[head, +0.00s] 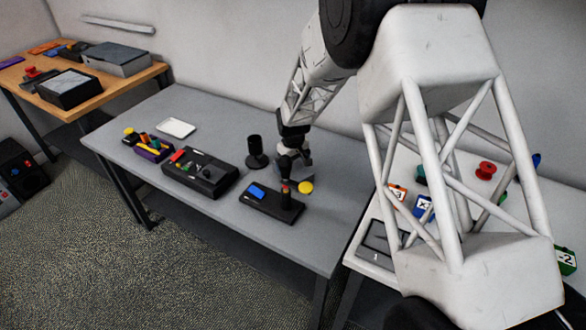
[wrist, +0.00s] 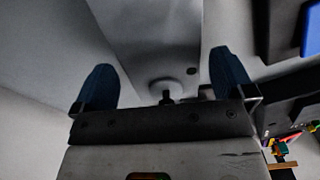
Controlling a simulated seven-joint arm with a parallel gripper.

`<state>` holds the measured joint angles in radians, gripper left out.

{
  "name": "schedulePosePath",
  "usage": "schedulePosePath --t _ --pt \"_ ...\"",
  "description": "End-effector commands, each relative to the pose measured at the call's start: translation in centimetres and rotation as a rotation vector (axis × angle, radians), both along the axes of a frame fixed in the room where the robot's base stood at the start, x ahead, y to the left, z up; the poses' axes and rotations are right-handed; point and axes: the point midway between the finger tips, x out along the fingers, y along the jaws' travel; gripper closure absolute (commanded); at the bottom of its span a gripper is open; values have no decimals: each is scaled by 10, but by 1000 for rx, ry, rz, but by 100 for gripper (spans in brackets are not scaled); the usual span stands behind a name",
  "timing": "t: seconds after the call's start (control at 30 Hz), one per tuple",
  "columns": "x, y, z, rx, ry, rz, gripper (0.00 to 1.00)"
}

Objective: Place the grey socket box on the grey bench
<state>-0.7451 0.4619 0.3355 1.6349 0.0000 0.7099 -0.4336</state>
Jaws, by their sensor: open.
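My gripper (head: 296,160) is over the back right part of the grey bench (head: 225,235). In the wrist view its two dark blue fingers (wrist: 165,82) are wide apart, so it is open. A grey block (head: 306,171), which looks like the grey socket box, is low beside the gripper at the bench, mostly hidden by it. In the wrist view a grey body (wrist: 145,35) with a pale round fitting lies beyond and between the fingertips. I cannot tell whether the fingers touch it.
Close to the gripper are a yellow disc (head: 306,187), a black device with blue screen (head: 268,203) and a black cup (head: 256,152). A black control box (head: 200,175), a tool holder (head: 153,150) and a white tray (head: 176,128) are further left.

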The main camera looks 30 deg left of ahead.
Motion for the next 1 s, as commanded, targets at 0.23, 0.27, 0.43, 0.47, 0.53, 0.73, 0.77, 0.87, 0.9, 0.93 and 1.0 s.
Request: schedulePosePath --t 0.23,0.27,0.43,0.47,0.53,0.73,0.77,0.87,0.9,0.93,1.0 --pt "0 0 42 2 -2 0 0" --pt "0 0 47 2 -2 0 0" --pt "0 0 70 1 -2 0 0" --pt "0 0 73 1 -2 0 0" --pt "0 0 80 1 -2 0 0" --pt "0 0 89 0 0 0 0" --pt "0 0 89 0 0 0 0" --pt "0 0 89 0 0 0 0" --pt "0 0 89 0 0 0 0" --pt "0 0 89 0 0 0 0" --pt "0 0 89 0 0 0 0"
